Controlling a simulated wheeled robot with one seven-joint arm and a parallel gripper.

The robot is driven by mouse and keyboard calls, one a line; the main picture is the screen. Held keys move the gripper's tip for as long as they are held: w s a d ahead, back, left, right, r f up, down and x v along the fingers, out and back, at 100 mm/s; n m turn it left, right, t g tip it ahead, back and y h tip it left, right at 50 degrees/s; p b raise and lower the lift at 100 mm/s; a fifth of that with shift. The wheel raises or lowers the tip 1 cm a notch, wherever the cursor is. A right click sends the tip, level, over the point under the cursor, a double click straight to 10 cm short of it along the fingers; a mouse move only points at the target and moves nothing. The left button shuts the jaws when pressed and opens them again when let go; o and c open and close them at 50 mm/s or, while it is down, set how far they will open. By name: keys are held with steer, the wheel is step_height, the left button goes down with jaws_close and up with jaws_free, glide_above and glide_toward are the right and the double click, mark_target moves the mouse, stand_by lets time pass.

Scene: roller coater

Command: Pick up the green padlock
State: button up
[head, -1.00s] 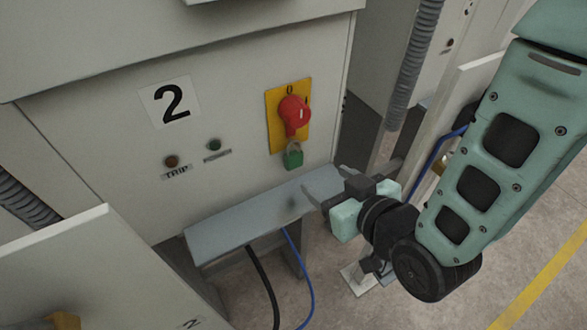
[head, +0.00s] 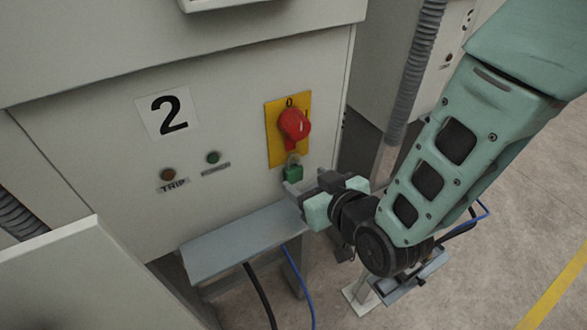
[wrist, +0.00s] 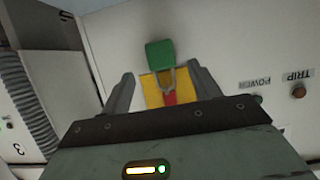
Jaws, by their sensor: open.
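The green padlock (head: 293,173) hangs by its shackle below the red rotary switch (head: 294,124) on a yellow plate (head: 275,150), on the front of the cabinet marked 2. In the wrist view the padlock (wrist: 160,53) shows upside down, between and beyond the two fingertips. My gripper (head: 296,192) is open and empty, just below and close to the padlock in the head view. In the wrist view both fingers of my gripper (wrist: 165,88) are spread, with the shackle and yellow plate seen between them. I cannot tell whether a finger touches the padlock.
A grey shelf (head: 235,240) juts from the cabinet (head: 90,120) below the padlock, with black and blue cables hanging beneath. TRIP and POWER lamps sit left of the switch. A ribbed conduit (head: 414,75) stands to the right. Open floor (head: 480,270) lies at the right.

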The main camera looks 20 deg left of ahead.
steer(key=p+x, duration=0.1)
steer(key=x, duration=0.2)
steer(key=shift+a+p, duration=0.25)
steer(key=shift+p, duration=0.15)
steer(key=shift+w+a+f, duration=0.25)
steer(key=shift+w+a, duration=0.05)
steer(key=c, duration=1.1)
steer(key=shift+r, duration=0.2)
steer(key=shift+r+b, duration=0.5)
steer(key=shift+b, duration=0.05)
steer(key=p, duration=0.5)
glide_toward(296, 172)
steer(key=s+d+f, duration=0.2)
steer(key=s+d, duration=0.1)
steer(key=s+d+p, duration=0.1)
steer(key=d+p, duration=0.1)
steer(key=s+d+p, duration=0.2)
steer(key=shift+s+d+f+p, duration=0.15)
steer(key=shift+f+p, duration=0.05)
steer(key=shift+p, duration=0.1)
